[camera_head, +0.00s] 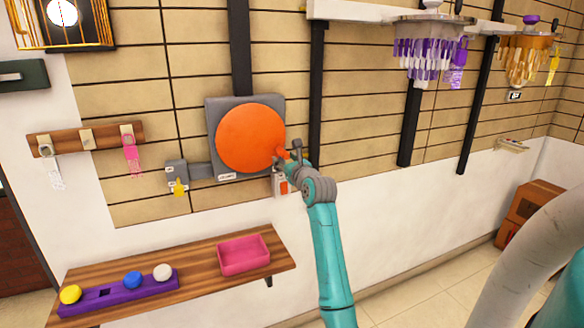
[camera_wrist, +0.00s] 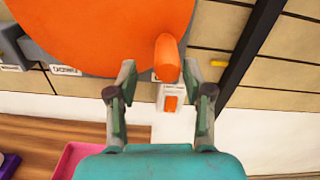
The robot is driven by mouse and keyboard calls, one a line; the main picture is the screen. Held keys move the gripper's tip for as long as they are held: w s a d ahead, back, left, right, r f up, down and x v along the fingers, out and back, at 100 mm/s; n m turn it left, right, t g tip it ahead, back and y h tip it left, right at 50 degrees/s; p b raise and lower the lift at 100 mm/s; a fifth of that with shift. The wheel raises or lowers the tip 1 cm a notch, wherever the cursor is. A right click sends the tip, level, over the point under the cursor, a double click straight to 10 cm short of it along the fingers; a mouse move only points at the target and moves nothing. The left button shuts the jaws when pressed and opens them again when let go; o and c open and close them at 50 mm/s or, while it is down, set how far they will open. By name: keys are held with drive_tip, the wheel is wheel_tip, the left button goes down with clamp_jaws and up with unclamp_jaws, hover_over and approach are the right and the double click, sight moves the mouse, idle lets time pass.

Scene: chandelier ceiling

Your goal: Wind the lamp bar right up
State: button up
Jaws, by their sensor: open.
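A round orange crank disc (camera_head: 248,138) is mounted on a grey plate (camera_head: 215,106) on the slatted wall. An orange handle knob (camera_wrist: 167,58) stands out from its lower right edge. My gripper (camera_head: 287,152) is at that edge. In the wrist view my gripper (camera_wrist: 160,78) is open, with a finger on either side of the knob's line and gaps between. The white lamp bar (camera_head: 375,12) runs along the upper wall, with a purple crystal chandelier (camera_head: 428,50) and an amber one (camera_head: 528,55) hanging from it.
A small white box with an orange switch (camera_wrist: 171,102) sits just below the knob. A wooden shelf (camera_head: 200,276) below holds a pink tray (camera_head: 243,255) and a purple block (camera_head: 125,295) with coloured balls. A grey latch with a yellow tag (camera_head: 179,187) is left of the disc.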

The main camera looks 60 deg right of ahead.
drive_tip(key=v, duration=0.7)
drive_tip(key=shift+a, duration=0.1)
